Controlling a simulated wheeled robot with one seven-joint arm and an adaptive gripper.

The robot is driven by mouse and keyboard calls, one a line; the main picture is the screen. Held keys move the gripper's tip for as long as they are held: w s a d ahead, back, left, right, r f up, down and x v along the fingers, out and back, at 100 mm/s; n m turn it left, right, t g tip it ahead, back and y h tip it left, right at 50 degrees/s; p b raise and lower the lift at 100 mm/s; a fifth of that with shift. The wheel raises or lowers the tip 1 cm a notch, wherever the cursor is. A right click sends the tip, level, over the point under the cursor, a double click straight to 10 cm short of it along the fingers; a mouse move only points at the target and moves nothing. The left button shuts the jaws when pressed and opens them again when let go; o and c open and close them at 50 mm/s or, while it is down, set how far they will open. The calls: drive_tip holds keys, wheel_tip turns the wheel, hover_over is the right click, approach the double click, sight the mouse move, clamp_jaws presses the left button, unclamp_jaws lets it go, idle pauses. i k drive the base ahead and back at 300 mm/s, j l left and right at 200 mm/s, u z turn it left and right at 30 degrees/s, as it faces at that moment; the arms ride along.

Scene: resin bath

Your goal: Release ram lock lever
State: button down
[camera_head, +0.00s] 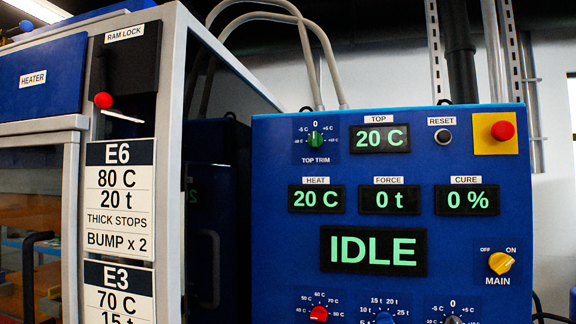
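The ram lock lever shows at the upper left: a red ball knob (103,100) and a thin bright rod running from near it, down to the right. It sits at the lower edge of a black box (126,60) with a "RAM LOCK" label (125,33), on the light grey machine frame. The knob is at the left end and slightly higher than the rod's right end. How the lever joins the box is too dark to tell. My gripper is not in view.
Right of the frame stands a blue control panel (274,215) with an "IDLE" display (374,249), knobs, and a red button (502,130) on yellow. Recipe cards (120,201) hang below the lever. A blue heater box (42,78) is at left.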

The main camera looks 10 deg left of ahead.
sight(103, 100)
drive_tip(key=u, duration=1.55)
